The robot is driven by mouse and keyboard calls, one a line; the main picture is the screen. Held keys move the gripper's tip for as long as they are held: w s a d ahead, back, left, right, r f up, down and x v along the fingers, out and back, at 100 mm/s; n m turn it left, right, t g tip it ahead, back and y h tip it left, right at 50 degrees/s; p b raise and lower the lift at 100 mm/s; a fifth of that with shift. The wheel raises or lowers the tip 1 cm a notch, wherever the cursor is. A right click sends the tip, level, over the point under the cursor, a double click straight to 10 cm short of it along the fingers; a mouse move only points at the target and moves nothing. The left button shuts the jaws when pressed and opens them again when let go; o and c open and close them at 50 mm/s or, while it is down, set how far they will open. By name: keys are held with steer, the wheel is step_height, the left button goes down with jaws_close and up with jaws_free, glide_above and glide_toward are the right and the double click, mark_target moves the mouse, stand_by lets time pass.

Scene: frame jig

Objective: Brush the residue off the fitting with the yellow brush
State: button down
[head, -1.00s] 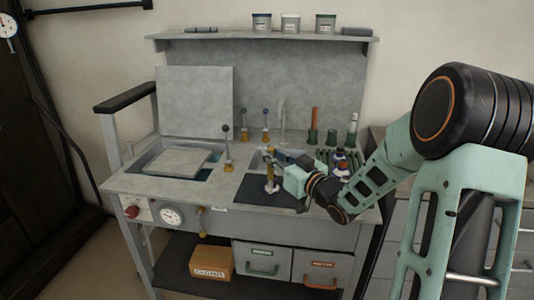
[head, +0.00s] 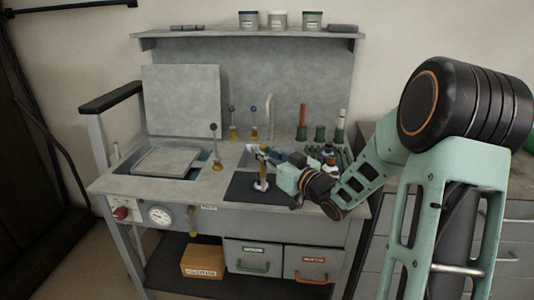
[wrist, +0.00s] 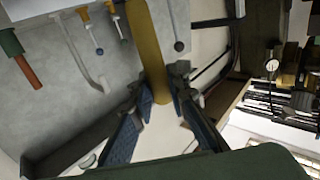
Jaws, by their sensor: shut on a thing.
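My gripper (head: 264,153) is over the dark mat on the bench top, shut on the yellow brush. The brush's yellow handle (head: 263,170) hangs roughly upright below the jaws. In the wrist view the yellow handle (wrist: 151,45) runs between the two blue fingers of the gripper (wrist: 163,92). A small pale piece (head: 262,186), perhaps the fitting, shows at the brush's lower end on the mat. I cannot tell whether the bristles touch it, and any residue is too small to see.
The dark mat (head: 237,189) lies at the bench front. Bottles (head: 329,158) and green holders (head: 320,133) stand right of and behind the gripper. A recessed basin (head: 207,172) is at left.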

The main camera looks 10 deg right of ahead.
steer(key=shift+w+a, duration=0.1)
steer(key=shift+a, duration=0.5)
stand_by(0.9)
steer(key=shift+d, duration=0.25)
steer(key=shift+s+d, duration=0.2)
steer(key=shift+d, duration=0.35)
steer(key=shift+s+d, duration=0.2)
steer(key=shift+d, duration=0.35)
